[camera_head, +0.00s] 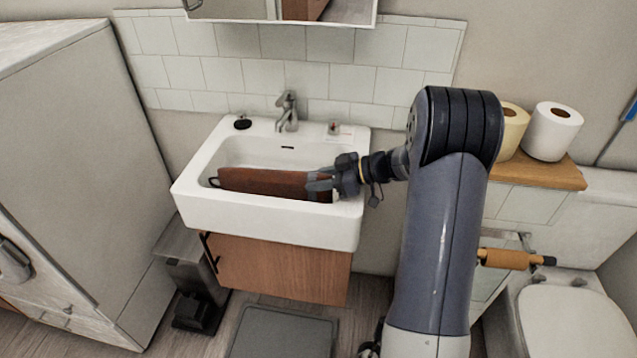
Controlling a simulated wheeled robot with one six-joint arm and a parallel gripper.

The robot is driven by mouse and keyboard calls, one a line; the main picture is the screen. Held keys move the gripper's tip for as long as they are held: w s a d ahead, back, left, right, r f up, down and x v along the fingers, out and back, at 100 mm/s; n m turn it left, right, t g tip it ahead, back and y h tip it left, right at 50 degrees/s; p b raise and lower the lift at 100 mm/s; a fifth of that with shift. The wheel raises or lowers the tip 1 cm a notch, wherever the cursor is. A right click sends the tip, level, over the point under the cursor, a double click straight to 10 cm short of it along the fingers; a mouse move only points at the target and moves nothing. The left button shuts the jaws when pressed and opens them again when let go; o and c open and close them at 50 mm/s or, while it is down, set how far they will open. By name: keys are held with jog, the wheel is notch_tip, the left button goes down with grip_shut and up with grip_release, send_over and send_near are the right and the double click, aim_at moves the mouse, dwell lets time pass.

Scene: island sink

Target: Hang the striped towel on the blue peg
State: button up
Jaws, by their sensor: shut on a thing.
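A long reddish-brown bundle (262,182) lies across the white sink basin, with a small dark loop at its left end. It may be the towel; I cannot make out stripes on it. My gripper (319,186) reaches in from the right, with its fingers shut on the bundle's right end over the basin. I cannot tell whether the bundle touches the basin floor. No blue peg can be clearly made out. A thin blue piece (612,138) shows on the wall at the right edge, too cut off to identify.
The white sink (270,222) has a metal faucet (288,112) at its back and a wooden cabinet below. A wooden shelf (545,172) holds paper rolls (552,131) at the right, above a toilet (575,320). A tall white cabinet (75,170) stands left. A mirror cabinet hangs above.

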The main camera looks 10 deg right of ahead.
jog(key=shift+f, duration=0.1)
jog(key=shift+f+b, duration=0.3)
jog(key=shift+b, duration=0.15)
jog(key=o, duration=1)
jog(key=p, duration=0.2)
jog(key=shift+r+p, duration=0.3)
jog(key=shift+r, duration=0.05)
jog(key=v, duration=0.3)
jog(key=f+b+v, duration=0.1)
jog(key=v, duration=0.3)
jog(key=shift+s+d+f, duration=0.15)
jog(key=shift+s+d, duration=0.15)
jog(key=shift+d, duration=0.05)
